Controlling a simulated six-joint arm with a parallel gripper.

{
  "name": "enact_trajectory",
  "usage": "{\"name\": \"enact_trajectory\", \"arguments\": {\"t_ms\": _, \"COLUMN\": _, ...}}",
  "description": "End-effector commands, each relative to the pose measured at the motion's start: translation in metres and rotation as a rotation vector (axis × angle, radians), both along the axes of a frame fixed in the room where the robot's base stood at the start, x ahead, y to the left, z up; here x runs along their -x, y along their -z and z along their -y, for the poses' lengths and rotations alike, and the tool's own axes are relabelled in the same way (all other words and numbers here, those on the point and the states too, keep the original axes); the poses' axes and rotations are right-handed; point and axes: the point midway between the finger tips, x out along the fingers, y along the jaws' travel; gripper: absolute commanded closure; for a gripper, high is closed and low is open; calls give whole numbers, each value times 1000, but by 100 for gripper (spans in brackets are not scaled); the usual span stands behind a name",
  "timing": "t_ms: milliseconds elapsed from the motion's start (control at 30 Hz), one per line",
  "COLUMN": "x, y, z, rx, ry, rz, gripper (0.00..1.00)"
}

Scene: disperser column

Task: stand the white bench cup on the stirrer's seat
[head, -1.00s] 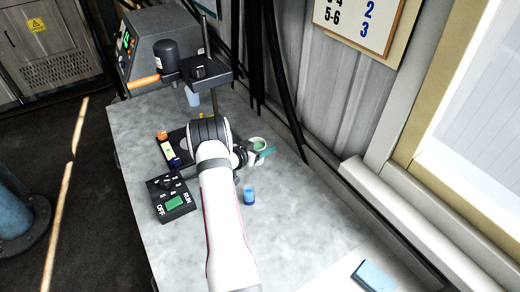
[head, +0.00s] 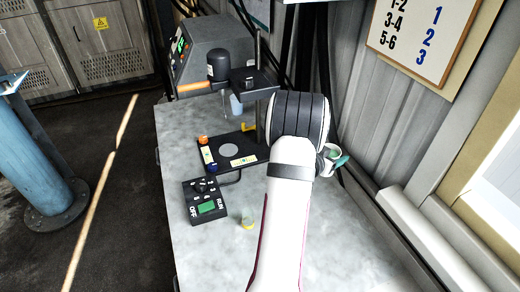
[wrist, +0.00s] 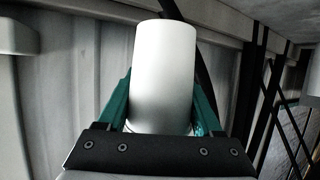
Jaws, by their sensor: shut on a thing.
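The white bench cup (wrist: 163,75) stands between the teal fingers of my gripper (wrist: 160,115) in the wrist view, and the gripper is shut on it. The stirrer's seat, a grey disc (head: 228,150) on a black base plate (head: 240,164), is bare, left of my arm. The stirrer motor (head: 218,65) is above and behind it.
A black control box (head: 205,202) stands front left on the bench. The wall is close on the right.

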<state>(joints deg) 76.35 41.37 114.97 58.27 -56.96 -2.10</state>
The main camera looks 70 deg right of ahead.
Motion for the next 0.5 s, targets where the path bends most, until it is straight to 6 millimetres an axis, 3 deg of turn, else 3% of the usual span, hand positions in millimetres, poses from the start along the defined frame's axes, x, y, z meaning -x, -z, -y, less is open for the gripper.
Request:
{"name": "enact_trajectory", "arguments": {"t_ms": 167, "x": -44, "y": -12, "z": 34, "rx": 3, "ry": -230, "rz": 0, "gripper": 92}}
{"name": "enact_trajectory", "arguments": {"t_ms": 300, "x": -96, "y": -16, "z": 52, "rx": 1, "ry": -487, "rz": -1, "gripper": 92}}
{"name": "enact_trajectory", "arguments": {"t_ms": 500, "x": -174, "y": -2, "z": 45, "rx": -3, "ry": -915, "rz": 0, "gripper": 92}}
